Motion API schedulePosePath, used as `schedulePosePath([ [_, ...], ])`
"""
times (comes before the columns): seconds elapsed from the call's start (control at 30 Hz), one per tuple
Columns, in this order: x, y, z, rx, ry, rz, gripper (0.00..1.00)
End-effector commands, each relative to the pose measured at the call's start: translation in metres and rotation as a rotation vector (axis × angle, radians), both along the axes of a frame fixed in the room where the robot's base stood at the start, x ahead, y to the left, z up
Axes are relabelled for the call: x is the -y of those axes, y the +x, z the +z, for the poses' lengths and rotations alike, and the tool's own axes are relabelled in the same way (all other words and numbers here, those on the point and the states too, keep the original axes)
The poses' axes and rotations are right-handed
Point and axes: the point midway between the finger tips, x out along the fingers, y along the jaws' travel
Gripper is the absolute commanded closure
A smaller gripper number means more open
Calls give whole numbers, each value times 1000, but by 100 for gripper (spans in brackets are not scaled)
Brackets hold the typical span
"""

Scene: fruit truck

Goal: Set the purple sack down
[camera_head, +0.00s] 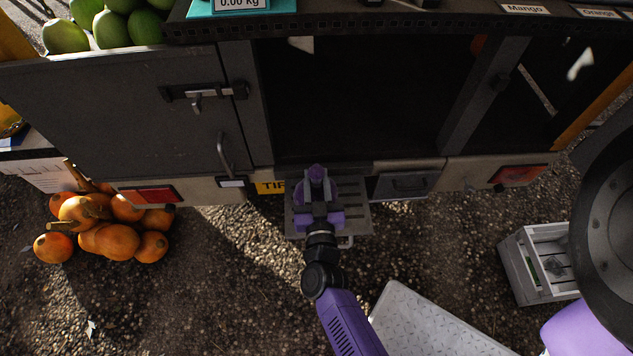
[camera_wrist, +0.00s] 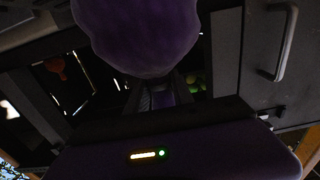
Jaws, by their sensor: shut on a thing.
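The purple sack (camera_head: 316,171) is at the end of my arm in the head view, in front of the truck's open rear compartment. It fills the top middle of the wrist view (camera_wrist: 140,35) as a rounded purple bulk. My gripper (camera_head: 317,184) is shut on the sack, with its fingers on either side of it. The sack and gripper appear over the grey step plate (camera_head: 357,222) at the truck's rear edge. I cannot tell how high the sack hangs or whether it touches anything below.
The truck's dark compartment (camera_head: 365,100) is open ahead, with a closed grey door (camera_head: 120,120) to its left. Orange pumpkins (camera_head: 110,232) lie on the gravel at left. A white crate (camera_head: 525,290) stands at right, and a pale panel (camera_head: 425,325) lies at bottom. Gravel between is free.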

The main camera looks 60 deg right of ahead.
Motion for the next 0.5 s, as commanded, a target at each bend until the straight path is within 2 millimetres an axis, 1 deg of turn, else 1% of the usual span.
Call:
schedulePosePath([
  [0.1, 1, 0, -10, 2, -3, 0, 100],
  [0.37, 1, 0, -10, 4, -3, -2, 100],
  [0.5, 1, 0, -14, 4, -3, -2, 100],
])
